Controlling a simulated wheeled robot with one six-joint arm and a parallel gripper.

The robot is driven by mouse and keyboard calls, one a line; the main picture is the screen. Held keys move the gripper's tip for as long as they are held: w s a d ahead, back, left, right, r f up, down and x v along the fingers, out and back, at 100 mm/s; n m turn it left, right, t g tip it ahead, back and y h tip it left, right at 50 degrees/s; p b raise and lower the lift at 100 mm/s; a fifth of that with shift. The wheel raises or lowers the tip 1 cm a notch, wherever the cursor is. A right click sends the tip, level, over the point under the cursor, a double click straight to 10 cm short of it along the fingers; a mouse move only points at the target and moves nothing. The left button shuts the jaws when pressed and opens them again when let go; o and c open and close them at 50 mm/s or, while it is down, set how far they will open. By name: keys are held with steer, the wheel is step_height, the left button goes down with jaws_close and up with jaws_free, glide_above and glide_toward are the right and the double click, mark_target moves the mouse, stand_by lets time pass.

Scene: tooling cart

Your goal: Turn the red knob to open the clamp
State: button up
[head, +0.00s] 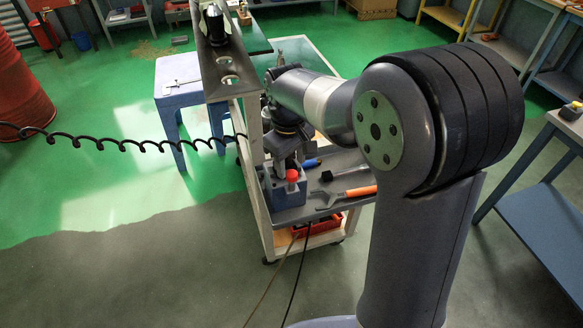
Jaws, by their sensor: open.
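The red knob (292,175) sits on the near side of a blue clamp block (287,193) on the cart's grey shelf. My gripper (285,163) points down just above the block, behind and slightly left of the knob. My wrist and arm cover part of the view. The fingertips are small and dark here, and I cannot tell whether they touch the clamp. Nothing is seen held in them. What the clamp holds is hidden.
On the cart shelf (325,187) lie an orange-handled wrench (345,195), a dark brush-like tool (345,172) and a blue item (311,163). A rack (215,75) rises at the cart's left. A coiled cable (120,146) crosses left. A blue stool (186,92) stands behind.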

mark_target(292, 173)
steer(key=shift+f, duration=1.65)
steer(key=c, duration=1)
